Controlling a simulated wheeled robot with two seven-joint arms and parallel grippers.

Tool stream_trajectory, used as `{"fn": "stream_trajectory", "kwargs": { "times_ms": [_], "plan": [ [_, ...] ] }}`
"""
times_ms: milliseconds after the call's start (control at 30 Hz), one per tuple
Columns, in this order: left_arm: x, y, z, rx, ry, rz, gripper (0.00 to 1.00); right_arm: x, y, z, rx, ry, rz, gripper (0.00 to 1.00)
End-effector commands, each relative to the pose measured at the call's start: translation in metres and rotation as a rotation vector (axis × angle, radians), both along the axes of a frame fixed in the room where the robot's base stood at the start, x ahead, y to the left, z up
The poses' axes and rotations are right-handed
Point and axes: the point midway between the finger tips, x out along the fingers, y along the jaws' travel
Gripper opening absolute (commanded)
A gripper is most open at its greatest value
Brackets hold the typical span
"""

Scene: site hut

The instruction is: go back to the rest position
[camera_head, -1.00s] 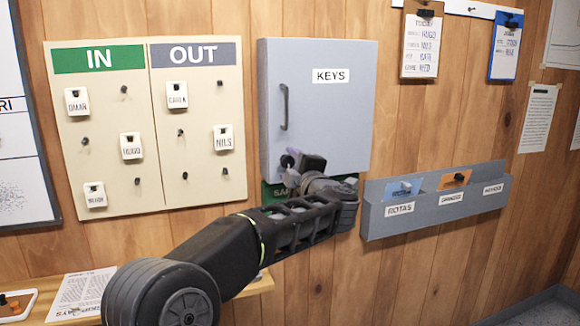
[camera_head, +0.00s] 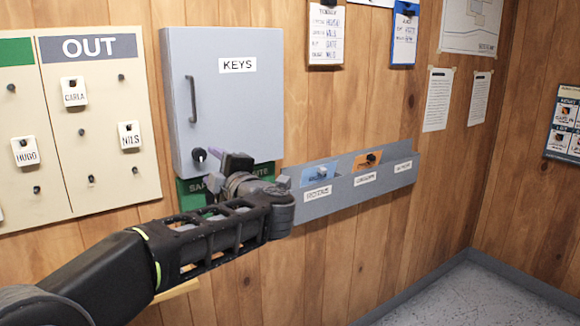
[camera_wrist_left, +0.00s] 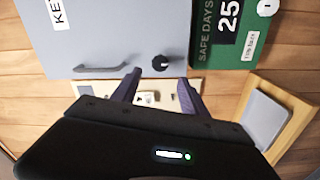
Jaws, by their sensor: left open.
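My left gripper (camera_head: 232,162) is in front of the lower part of the grey KEYS cabinet (camera_head: 225,105), with its arm coming in from the lower left. In the left wrist view the left gripper (camera_wrist_left: 160,82) has its two purple fingers apart with nothing held between them. The cabinet's dark round lock knob (camera_head: 199,155) is just left of the gripper in the head view. In the wrist view the knob (camera_wrist_left: 160,63) shows beyond the fingertips, apart from them. The cabinet door looks shut. My right gripper is not in view.
The IN/OUT board (camera_head: 105,165) with name tags hangs left of the cabinet. A green safety sign (camera_head: 190,194) is below the cabinet, partly hidden by my arm. A grey wall rack (camera_head: 345,189) with folders is to the right. A wooden shelf (camera_wrist_left: 290,125) shows in the wrist view.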

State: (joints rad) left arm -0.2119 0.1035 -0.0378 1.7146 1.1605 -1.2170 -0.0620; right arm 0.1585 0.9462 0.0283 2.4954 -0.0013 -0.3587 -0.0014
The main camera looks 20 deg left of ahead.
Motion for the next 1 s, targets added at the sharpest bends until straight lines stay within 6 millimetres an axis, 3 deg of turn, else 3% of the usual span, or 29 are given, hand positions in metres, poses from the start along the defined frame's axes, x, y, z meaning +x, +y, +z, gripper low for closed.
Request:
{"fn": "stream_trajectory", "kwargs": {
  "times_ms": [167, 267, 367, 467, 567, 600, 733, 867, 1000],
  "plan": [
    [0.003, -0.002, 0.000, -0.003, -0.002, -0.016, 0.52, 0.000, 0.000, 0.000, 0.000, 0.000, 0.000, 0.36],
    [0.016, -0.014, 0.002, 0.030, 0.001, -0.087, 0.52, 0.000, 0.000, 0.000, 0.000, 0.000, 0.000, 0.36],
    [0.038, -0.044, -0.008, 0.114, 0.042, -0.219, 0.52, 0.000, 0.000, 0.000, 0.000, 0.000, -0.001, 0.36],
    [0.064, -0.086, -0.042, 0.205, 0.134, -0.370, 0.52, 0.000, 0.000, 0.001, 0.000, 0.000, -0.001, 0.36],
    [0.085, -0.131, -0.099, 0.292, 0.261, -0.536, 0.52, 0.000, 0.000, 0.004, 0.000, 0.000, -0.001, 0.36],
    [0.090, -0.149, -0.126, 0.321, 0.318, -0.605, 0.52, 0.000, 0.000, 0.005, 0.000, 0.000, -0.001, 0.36],
    [0.089, -0.201, -0.221, 0.392, 0.510, -0.817, 0.52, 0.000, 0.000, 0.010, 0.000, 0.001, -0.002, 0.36],
    [0.064, -0.244, -0.318, 0.429, 0.700, -1.021, 0.52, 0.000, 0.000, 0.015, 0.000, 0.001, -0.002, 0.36],
    [0.010, -0.281, -0.415, 0.432, 0.898, -1.237, 0.52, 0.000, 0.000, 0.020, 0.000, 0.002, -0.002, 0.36]
  ]
}}
